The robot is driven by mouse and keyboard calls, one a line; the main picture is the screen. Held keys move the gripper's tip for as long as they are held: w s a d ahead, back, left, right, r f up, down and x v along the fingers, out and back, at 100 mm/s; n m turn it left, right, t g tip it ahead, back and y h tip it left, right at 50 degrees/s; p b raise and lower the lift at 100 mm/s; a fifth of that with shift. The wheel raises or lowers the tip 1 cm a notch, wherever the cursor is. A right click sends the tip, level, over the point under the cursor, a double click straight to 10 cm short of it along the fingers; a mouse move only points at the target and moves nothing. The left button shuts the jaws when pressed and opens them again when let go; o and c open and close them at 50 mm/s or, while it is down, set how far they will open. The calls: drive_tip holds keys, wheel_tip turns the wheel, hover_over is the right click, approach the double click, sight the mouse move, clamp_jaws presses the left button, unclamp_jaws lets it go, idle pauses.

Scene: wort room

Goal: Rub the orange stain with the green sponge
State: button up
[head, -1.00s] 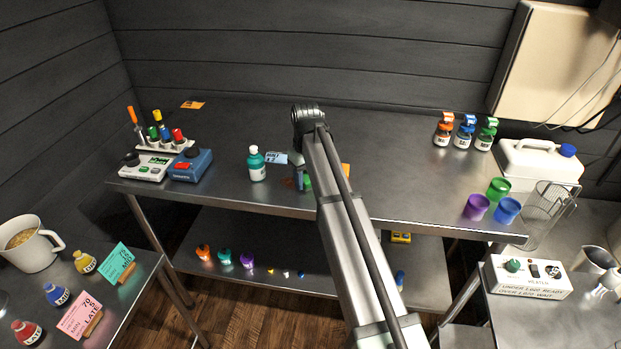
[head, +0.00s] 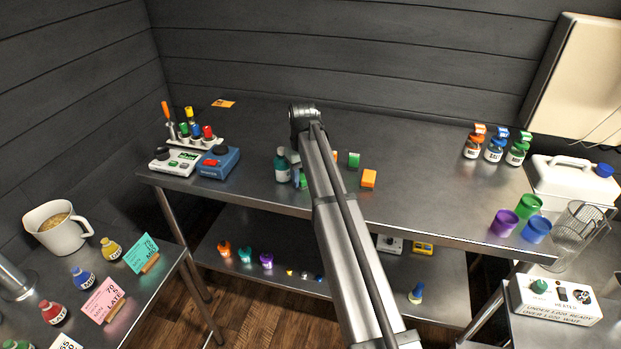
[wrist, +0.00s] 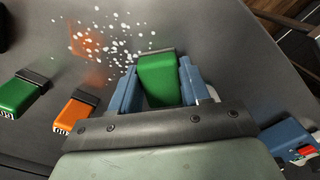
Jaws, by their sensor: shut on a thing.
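My gripper (wrist: 160,85) is shut on the green sponge (wrist: 158,78), which sits between its blue fingers in the wrist view. The orange stain (wrist: 90,42) is a faint patch on the grey metal table, up and left of the sponge in that view. White specks lie over the stain and between it and the sponge. The sponge looks apart from the orange patch; whether it touches the table I cannot tell. In the head view a bit of green (head: 303,180) shows beside my arm, and the stain cannot be made out.
A green block (wrist: 22,95) and an orange block (wrist: 75,112) with dark edges lie left of my gripper in the wrist view. A teal bottle (head: 282,165) stands close to my gripper in the head view. A blue device (head: 218,162) stands further left. The table's right middle is clear.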

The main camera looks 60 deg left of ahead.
drive_tip(key=shift+w+a, duration=0.1)
drive_tip(key=shift+w, duration=0.4)
drive_tip(key=shift+w+d, duration=3.6)
drive_tip(key=shift+d, duration=0.15)
drive_tip(key=shift+s+a, duration=3.8)
drive_tip(key=shift+a, duration=0.15)
drive_tip(key=shift+d+r, duration=0.1)
drive_tip(key=shift+r, duration=4)
drive_tip(key=shift+w, duration=0.1)
